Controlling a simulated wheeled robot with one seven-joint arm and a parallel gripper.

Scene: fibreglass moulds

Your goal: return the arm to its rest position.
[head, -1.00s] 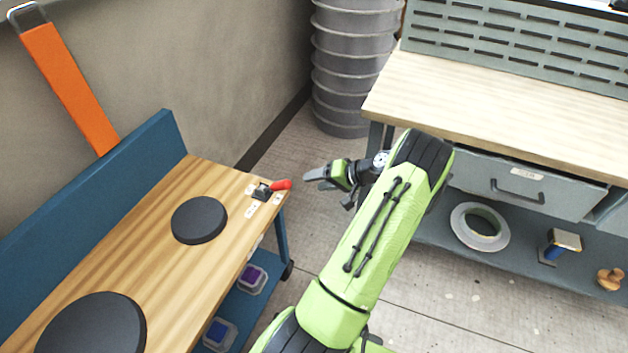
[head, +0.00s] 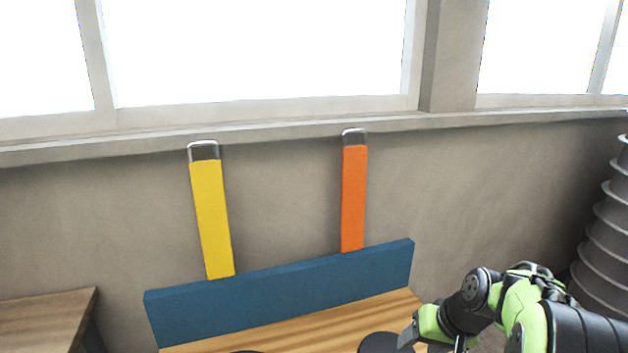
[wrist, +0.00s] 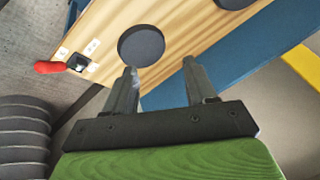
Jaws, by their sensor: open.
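My arm reaches in from the lower right of the head view, bent at the wrist. My gripper (head: 408,338) is low in that view, its fingers in front of a dark round disc on the wooden bench top. In the wrist view my gripper (wrist: 160,70) is open, with two separate dark fingers and nothing between them. Beyond the fingers are the bench top (wrist: 185,22) and a black disc (wrist: 141,46). The fingers appear above the bench; the exact gap cannot be told.
A red-handled device (wrist: 78,63) sits at the bench corner. A blue back panel (head: 285,290) edges the bench, with yellow (head: 212,220) and orange (head: 354,200) straps behind it. A ribbed grey column (head: 606,235) stands right. Another wooden table (head: 40,320) is left.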

